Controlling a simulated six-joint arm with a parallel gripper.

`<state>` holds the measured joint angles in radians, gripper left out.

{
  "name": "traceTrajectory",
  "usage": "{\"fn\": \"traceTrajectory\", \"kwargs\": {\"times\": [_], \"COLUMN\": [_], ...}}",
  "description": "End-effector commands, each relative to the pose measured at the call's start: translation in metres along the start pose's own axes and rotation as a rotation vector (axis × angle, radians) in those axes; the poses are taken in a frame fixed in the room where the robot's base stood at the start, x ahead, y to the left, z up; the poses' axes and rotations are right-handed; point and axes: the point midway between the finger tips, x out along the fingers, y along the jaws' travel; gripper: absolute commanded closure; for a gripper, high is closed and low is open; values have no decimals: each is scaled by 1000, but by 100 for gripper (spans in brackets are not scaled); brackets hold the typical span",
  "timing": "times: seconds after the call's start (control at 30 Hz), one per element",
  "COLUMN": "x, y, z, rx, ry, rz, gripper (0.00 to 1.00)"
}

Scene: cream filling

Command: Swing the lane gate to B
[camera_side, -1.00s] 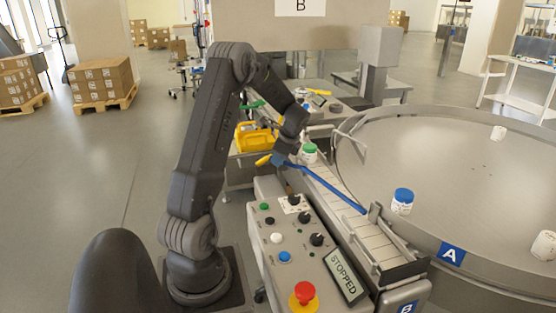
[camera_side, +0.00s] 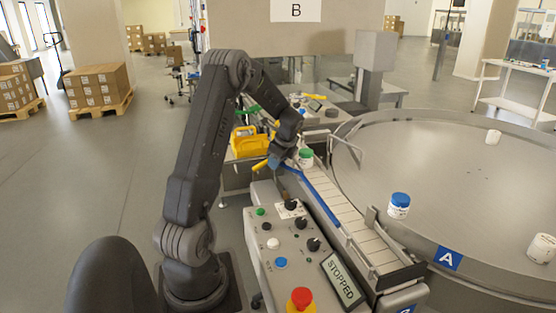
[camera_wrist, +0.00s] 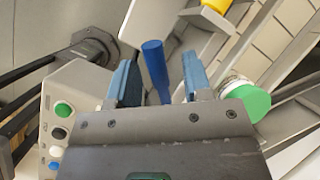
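The lane gate is a long blue bar (camera_side: 318,200). It runs from my gripper (camera_side: 276,161) along the near side of the conveyor, beside the control panel. In the wrist view a blue rod (camera_wrist: 155,68) stands between the two blue fingers of my gripper (camera_wrist: 158,80), with a gap on each side. The fingers are apart. The blue A sign (camera_side: 448,258) is on the turntable's rim, and a B sign (camera_side: 296,10) hangs at the back. My gripper hides the bar's far end in the side view.
A green-lidded jar (camera_side: 306,158) stands on the conveyor (camera_side: 352,215) close to my gripper. The control panel (camera_side: 262,235) has a red button (camera_side: 300,299) and a screen reading STOPPED (camera_side: 342,279). A blue-lidded jar (camera_side: 399,205) stands on the turntable (camera_side: 450,165).

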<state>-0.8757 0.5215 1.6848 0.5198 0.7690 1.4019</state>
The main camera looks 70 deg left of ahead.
Motion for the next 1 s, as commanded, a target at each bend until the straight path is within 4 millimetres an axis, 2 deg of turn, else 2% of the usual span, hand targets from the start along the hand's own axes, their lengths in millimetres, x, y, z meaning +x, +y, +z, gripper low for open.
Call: {"fn": "traceTrajectory", "kwargs": {"times": [0.2,0.33,0.8,1.0], "x": [-1,-13,-111,-133], "y": [0,0,0,0], "z": [0,0,0,0], "rx": [-2,-3,-1,-1], "ry": [0,0,1,0], "rz": [2,0,-3,-1], "gripper": [55,55,55,55]}}
